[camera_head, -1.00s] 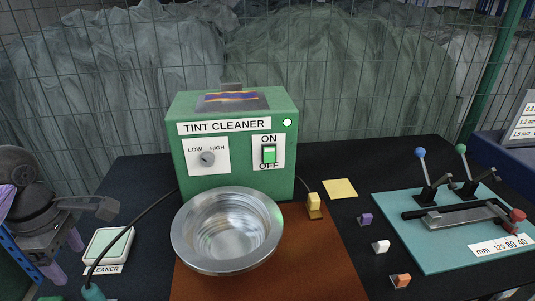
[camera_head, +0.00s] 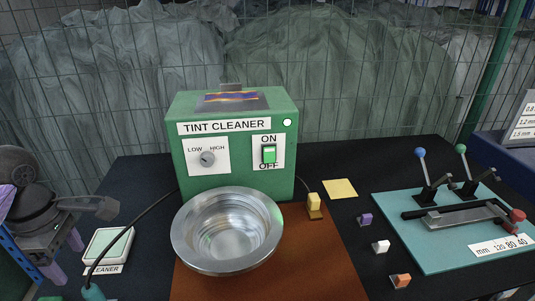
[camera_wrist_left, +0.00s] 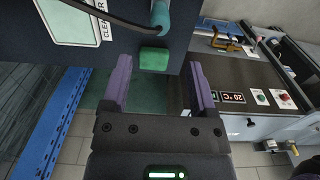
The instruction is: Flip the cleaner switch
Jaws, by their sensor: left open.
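The green tint cleaner box (camera_head: 230,183) stands at the back middle of the table. Its switch (camera_head: 269,154) is a green rocker on a white plate, between ON above and OFF below. I cannot tell which way it is tipped. A round indicator (camera_head: 287,122) above it looks white. My left gripper (camera_head: 67,261) is at the lower left, well apart from the switch. In the left wrist view the gripper (camera_wrist_left: 158,92) is open, with purple fingers apart and a green block (camera_wrist_left: 153,59) seen beyond the gap. My right gripper is not in view.
A metal bowl (camera_head: 188,251) stands in front of the box. A cable (camera_head: 143,213) and a labelled pad (camera_head: 108,244) lie at left. A yellow block (camera_head: 314,202), small blocks and a teal board (camera_head: 430,248) with levers are at right. Wire mesh stands behind.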

